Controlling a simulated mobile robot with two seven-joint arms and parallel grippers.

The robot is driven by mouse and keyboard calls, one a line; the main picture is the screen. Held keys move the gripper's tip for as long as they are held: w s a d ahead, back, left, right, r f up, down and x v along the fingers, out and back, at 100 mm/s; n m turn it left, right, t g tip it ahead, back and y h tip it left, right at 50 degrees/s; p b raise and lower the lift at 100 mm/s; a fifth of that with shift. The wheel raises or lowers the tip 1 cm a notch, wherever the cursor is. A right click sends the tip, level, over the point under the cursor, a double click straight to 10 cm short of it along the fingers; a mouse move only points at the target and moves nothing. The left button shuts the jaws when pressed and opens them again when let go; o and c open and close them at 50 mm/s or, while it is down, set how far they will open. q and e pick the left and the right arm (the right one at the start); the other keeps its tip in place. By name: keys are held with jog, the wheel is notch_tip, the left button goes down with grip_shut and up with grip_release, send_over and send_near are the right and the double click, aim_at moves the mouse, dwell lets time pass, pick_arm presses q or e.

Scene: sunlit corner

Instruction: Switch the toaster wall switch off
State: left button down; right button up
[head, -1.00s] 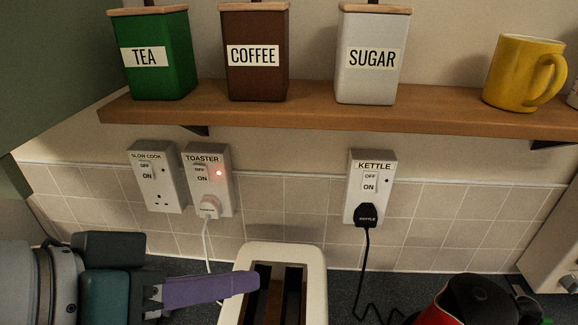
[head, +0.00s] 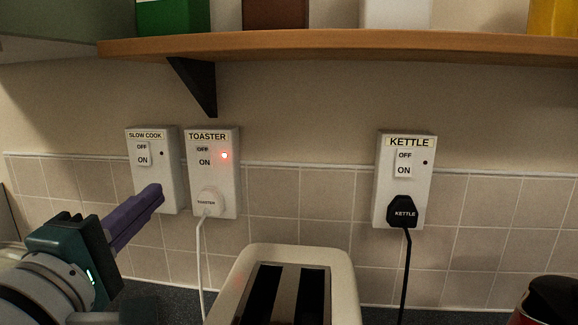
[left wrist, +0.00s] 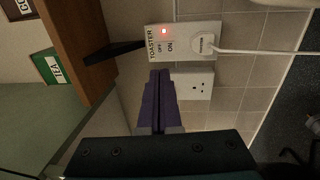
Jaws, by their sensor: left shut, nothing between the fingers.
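The toaster wall switch (head: 204,156) is on a white wall box labelled TOASTER (head: 229,185), with OFF above ON. A red light (head: 225,156) glows beside it, and a white plug (head: 207,203) sits in its socket. The switch also shows in the left wrist view (left wrist: 166,47), turned sideways. My left gripper (head: 158,192) is shut and empty, its purple fingers in front of the slow cook box, left of and below the toaster switch. In the left wrist view the fingertips (left wrist: 160,74) appear just short of the toaster box. My right gripper is not in view.
The slow cook box (head: 166,178) is left of the toaster box; the kettle box (head: 419,184) with a black plug is to the right. A wooden shelf (head: 330,44) with a black bracket (head: 198,84) is above. A cream toaster (head: 340,275) stands below.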

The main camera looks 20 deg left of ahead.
pick_arm(q)
send_near(205, 149)
jog(key=x, duration=0.5)
jog(key=shift+w+a, duration=0.1)
jog(key=shift+w, duration=0.3)
jog(key=shift+w+a, duration=0.15)
jog(key=shift+w, duration=0.4)
